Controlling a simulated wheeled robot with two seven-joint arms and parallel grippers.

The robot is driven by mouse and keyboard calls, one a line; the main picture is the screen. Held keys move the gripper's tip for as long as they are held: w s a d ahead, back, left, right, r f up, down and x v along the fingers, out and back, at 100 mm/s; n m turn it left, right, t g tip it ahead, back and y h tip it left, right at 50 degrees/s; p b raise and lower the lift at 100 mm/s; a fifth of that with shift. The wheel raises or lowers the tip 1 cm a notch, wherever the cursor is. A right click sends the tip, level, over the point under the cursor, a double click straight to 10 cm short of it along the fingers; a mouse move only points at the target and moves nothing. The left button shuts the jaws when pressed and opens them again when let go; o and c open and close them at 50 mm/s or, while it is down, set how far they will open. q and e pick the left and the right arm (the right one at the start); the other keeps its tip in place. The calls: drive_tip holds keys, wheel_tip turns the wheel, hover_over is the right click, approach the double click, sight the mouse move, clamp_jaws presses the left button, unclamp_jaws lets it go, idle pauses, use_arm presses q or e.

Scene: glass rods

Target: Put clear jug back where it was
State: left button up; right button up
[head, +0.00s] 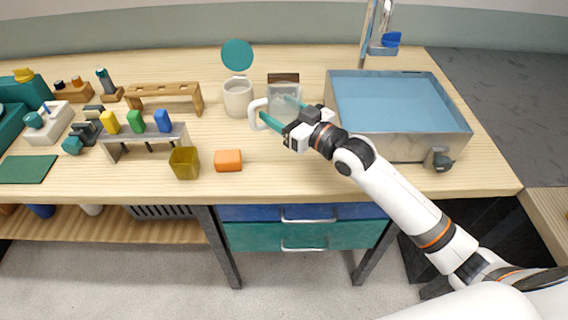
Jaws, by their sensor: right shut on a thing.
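The clear jug (285,93) is a see-through vessel with a white handle on its left side. It is at the back middle of the wooden table, just left of the blue basin. My right gripper (275,108) reaches in from the right with its teal fingers at the jug, shut on it. The fingers and wrist hide the jug's lower front, so I cannot tell whether its base touches the table. My left gripper is not in view.
A white canister (238,98) with a raised teal lid stands close left of the jug. A dark brown block (283,78) shows behind it. An orange block (228,160) and a yellow cup (184,162) sit in front. The basin (396,151) fills the right.

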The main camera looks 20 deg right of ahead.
drive_tip(key=shift+w+d+f, duration=0.1)
drive_tip(key=shift+w+d, duration=0.15)
drive_tip(key=shift+w, duration=0.05)
wheel_tip(320, 180, down, 5)
drive_tip(key=shift+f, duration=2.25)
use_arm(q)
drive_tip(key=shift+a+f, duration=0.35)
use_arm(e)
drive_tip(key=shift+f+b, duration=0.15)
drive_tip(key=shift+b, duration=0.2)
drive_tip(key=o, duration=1.1)
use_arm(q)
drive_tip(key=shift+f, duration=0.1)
